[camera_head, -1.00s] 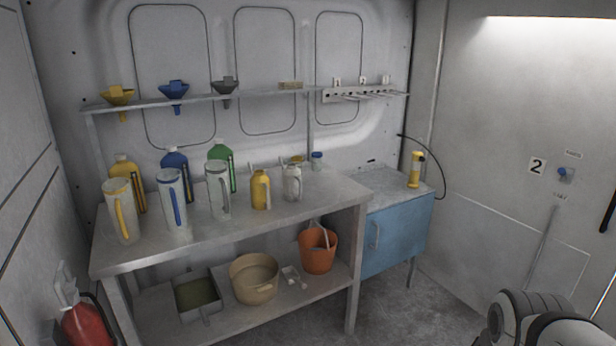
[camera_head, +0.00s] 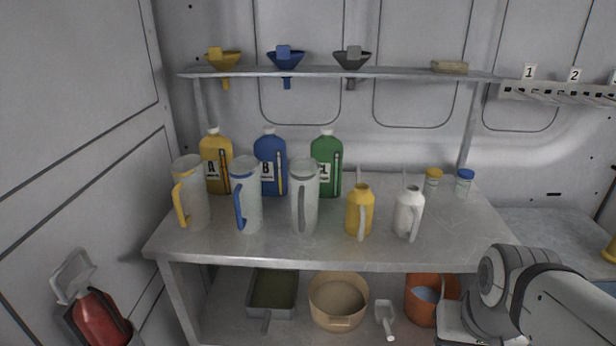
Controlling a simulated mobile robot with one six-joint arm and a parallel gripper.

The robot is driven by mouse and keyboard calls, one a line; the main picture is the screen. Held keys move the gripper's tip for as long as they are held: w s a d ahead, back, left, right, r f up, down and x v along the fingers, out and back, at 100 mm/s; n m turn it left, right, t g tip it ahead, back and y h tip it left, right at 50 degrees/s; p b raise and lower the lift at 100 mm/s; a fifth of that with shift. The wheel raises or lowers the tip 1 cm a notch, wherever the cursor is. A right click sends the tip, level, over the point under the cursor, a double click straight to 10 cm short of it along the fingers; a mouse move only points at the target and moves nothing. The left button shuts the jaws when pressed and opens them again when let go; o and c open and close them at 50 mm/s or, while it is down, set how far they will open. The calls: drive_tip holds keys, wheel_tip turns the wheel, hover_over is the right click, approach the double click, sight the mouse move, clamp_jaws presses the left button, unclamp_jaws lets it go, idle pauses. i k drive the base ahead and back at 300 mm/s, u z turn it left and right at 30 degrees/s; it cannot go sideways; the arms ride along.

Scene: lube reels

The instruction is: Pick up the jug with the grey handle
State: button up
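The jug with the grey handle (camera_head: 304,200) stands upright on the metal bench (camera_head: 430,250), third from the left in the front row. Its body is pale and translucent, and its handle faces the front. To its left stand a jug with a blue handle (camera_head: 250,200) and a jug with a yellow handle (camera_head: 192,200). A small yellow can (camera_head: 359,212) stands just to its right. The green bottle (camera_head: 327,165) is close behind it. My arm shows at the lower right, in front of the bench, well apart from the jug. My gripper's fingers cannot be made out.
A white can (camera_head: 408,212) and two small capped jars stand further right on the bench. A shelf with yellow, blue and grey funnels (camera_head: 351,60) runs above. A grey tray, a tan basin (camera_head: 338,302) and an orange bucket (camera_head: 424,308) sit below. A fire extinguisher (camera_head: 100,318) is at lower left.

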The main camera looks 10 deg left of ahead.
sight(304, 172)
drive_tip(key=u, duration=0.45)
drive_tip(key=i, duration=0.8)
drive_tip(key=u, duration=0.4)
drive_tip(key=k, duration=0.9)
drive_tip(key=u, duration=0.15)
drive_tip(key=i, duration=0.9)
drive_tip(key=z, duration=0.05)
